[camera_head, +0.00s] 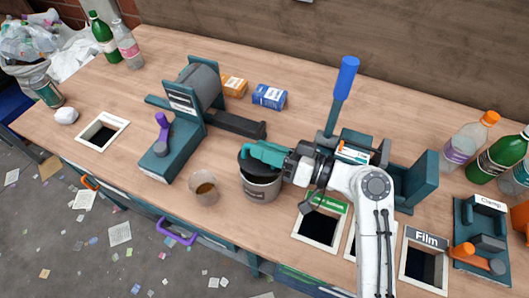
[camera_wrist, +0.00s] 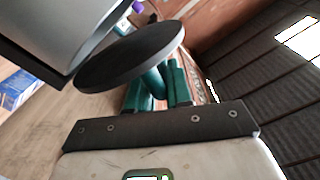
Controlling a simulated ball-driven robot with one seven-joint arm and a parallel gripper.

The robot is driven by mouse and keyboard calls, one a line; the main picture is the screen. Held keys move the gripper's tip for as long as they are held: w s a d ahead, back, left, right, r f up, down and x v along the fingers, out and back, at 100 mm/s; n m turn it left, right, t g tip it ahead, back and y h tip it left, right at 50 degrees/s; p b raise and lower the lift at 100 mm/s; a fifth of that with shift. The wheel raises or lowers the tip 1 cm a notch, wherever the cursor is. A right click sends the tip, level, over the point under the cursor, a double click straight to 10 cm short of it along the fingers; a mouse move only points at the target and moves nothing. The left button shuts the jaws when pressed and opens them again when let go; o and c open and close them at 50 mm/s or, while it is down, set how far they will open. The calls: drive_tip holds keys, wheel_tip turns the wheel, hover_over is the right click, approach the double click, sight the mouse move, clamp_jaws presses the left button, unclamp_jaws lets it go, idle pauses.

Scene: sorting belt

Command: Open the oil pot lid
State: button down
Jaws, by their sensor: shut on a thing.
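The oil pot (camera_head: 262,190) is a grey metal pot near the front middle of the table. Its black lid (camera_head: 246,163) shows at the pot's mouth, partly covered by my gripper. In the wrist view the lid is a flat black disc (camera_wrist: 130,55) at my fingertips. My gripper (camera_head: 265,153) has teal fingers and reaches over the pot from the right; the fingers also show in the wrist view (camera_wrist: 155,88). It is shut on the lid, with the grip point partly hidden behind the disc. I cannot tell whether the lid touches the pot's rim.
A labelled chute opening (camera_head: 319,229) lies right of the pot. Bottles (camera_head: 467,140) stand at the far right.

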drive_tip(key=r+m, duration=0.1)
drive_tip(key=w+r+m+p, duration=0.1)
drive_tip(key=shift+w+d+m+p, duration=0.2)
drive_tip(key=shift+w+m+p, duration=0.1)
drive_tip(key=shift+m, duration=0.1)
drive_tip(key=m, duration=0.1)
drive_tip(key=w+p, duration=0.1)
drive_tip(key=w+m, duration=0.1)
drive_tip(key=shift+d+r+m, duration=0.3)
drive_tip(key=shift+r, duration=0.1)
drive_tip(key=w+m, duration=0.1)
drive_tip(key=m+p, duration=0.1)
drive_tip(key=shift+w+d+r+m, duration=0.15)
drive_tip(key=shift+w+d+m, duration=0.15)
drive_tip(key=shift+w+d, duration=0.1)
drive_tip(key=shift+w+d+m, duration=0.2)
drive_tip(key=shift+w+m, duration=0.25)
drive_tip(key=shift+w, duration=0.15)
drive_tip(key=shift+w+d+m, duration=0.2)
drive_tip(key=shift+w+m, duration=0.25)
drive_tip(key=shift+w, duration=0.15)
drive_tip(key=c, duration=1.1)
unclamp_jaws()
drive_tip(key=shift+f, duration=0.3)
